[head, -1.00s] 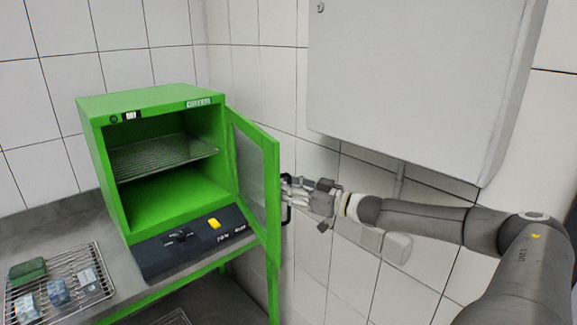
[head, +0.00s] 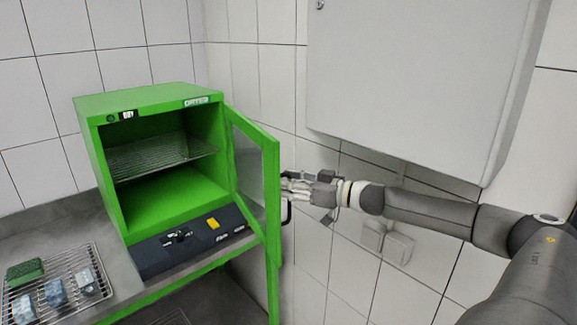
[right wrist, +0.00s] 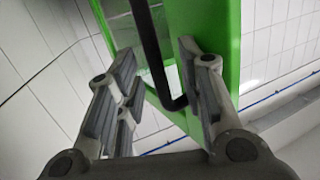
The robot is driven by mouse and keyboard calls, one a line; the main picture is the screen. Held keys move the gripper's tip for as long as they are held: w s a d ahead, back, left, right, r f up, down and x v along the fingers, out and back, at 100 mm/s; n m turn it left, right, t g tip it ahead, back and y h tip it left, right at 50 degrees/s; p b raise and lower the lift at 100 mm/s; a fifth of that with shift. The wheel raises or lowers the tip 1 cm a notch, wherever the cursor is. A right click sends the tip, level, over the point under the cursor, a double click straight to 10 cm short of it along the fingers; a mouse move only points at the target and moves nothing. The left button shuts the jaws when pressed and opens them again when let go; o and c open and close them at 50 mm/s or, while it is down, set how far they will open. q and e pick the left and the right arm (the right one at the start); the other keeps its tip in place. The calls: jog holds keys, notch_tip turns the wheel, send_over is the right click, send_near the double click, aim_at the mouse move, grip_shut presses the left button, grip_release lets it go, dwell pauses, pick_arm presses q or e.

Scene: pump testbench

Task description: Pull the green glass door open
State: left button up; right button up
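The green glass door (head: 271,195) stands wide open, swung out to the right of the green cabinet (head: 152,93). Its black bar handle (head: 287,213) is on the door's outer face. My right gripper (head: 289,187) is beside that face at handle height. In the right wrist view, my right gripper's fingers (right wrist: 157,62) are spread, with the handle (right wrist: 151,40) between them and visible gaps on both sides. The green door frame (right wrist: 215,25) shows behind. My left gripper is not in view.
A wire rack (head: 98,287) with a green sponge-like block and small grey-blue blocks lies on the grey bench at left. A control panel with a yellow switch (head: 213,223) sits below the cabinet opening. A white wall box (head: 420,80) hangs above my right arm.

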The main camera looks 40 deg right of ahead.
notch_tip(320, 180, up, 6)
jog(key=t, duration=0.1)
jog(key=shift+w, duration=0.4)
jog(key=shift+g, duration=0.5)
jog(key=f, duration=0.5)
jog(key=shift+s+a, duration=0.15)
jog(key=shift+s, duration=0.15)
jog(key=shift+s+r, duration=0.1)
jog(key=shift+r, duration=0.1)
jog(key=shift+d+p, duration=0.2)
jog(key=shift+p, duration=0.25)
jog(key=s+d+p, duration=0.5)
jog(key=s+d, duration=0.1)
jog(key=d, duration=0.4)
jog(key=shift+s+f, duration=0.35)
jog(key=shift+f, duration=0.05)
jog(key=shift+w, duration=0.1)
